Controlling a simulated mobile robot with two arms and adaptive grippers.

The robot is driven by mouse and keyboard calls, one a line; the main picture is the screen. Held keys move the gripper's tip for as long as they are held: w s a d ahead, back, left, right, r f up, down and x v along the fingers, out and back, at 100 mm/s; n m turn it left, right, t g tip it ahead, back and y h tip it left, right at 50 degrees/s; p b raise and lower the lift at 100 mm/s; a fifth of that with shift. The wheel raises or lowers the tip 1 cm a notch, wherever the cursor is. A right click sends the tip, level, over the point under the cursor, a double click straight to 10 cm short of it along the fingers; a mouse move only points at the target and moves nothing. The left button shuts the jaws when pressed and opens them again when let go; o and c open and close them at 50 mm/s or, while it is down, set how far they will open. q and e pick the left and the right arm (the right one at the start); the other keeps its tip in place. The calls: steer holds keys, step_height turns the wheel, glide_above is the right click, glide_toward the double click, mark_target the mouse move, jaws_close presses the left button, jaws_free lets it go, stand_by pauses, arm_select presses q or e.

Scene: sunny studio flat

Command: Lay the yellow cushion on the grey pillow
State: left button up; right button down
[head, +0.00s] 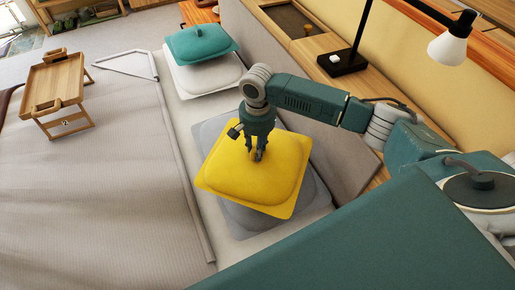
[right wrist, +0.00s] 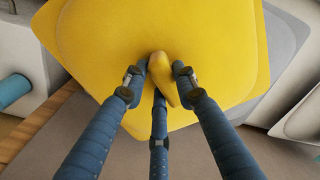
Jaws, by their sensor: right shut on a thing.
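The yellow cushion (head: 250,172) lies above the grey pillow (head: 318,192), covering most of it; only the grey edges show around it. Whether the two touch is hard to tell. My right gripper (head: 259,155) comes down on the middle of the cushion and is shut on a pinched fold of it. In the right wrist view, the fingers close round a yellow fold (right wrist: 163,80) of the cushion, and the grey pillow (right wrist: 285,50) shows at the right. My left gripper is not in view.
A teal cushion (head: 200,42) lies on a white pillow (head: 205,76) farther up the bed. A wooden tray table (head: 55,85) stands on the bed's left. The bed cover (head: 110,190) has free room.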

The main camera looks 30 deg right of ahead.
steer(key=shift+w+f, duration=0.15)
steer(key=shift+f, duration=0.3)
steer(key=c, duration=1.4)
jaws_free()
steer(key=shift+f, duration=0.15)
steer(key=shift+o, duration=0.2)
step_height(320, 180, up, 12)
steer(key=b, duration=0.1)
steer(key=shift+r, duration=0.2)
steer(key=shift+f, duration=0.15)
